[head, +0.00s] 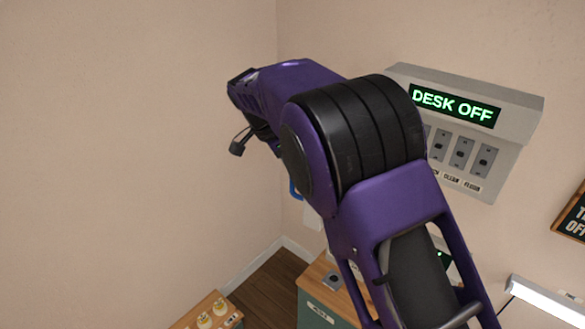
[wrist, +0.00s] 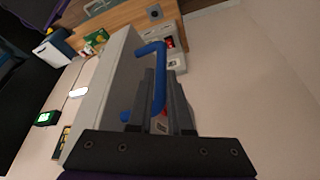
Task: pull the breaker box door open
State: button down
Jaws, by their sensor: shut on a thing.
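In the wrist view my gripper (wrist: 161,76) is shut on a blue handle (wrist: 152,48), whose bar runs between the two grey fingers. The handle is beside a pale grey box-like panel (wrist: 108,92), which looks like the breaker box or its door. I cannot tell how far the door stands open. In the head view my purple and black arm hides the box and the fingers; only a small blue piece (head: 295,189) shows beneath the arm.
A grey panel with a "DESK OFF" display (head: 455,106) and several switches is on the right wall, close to my arm. A green cabinet with a wooden top (head: 318,284) stands below. The left wall is bare.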

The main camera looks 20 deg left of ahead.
jog(key=shift+w+d+r, duration=0.15)
jog(key=shift+w+d, duration=0.15)
jog(key=c, duration=0.8)
grip_release()
jog(key=shift+c, duration=0.2)
jog(key=shift+s+a, duration=0.1)
jog(key=p+v, duration=0.1)
jog(key=v, duration=1.6)
jog(key=shift+r, duration=0.15)
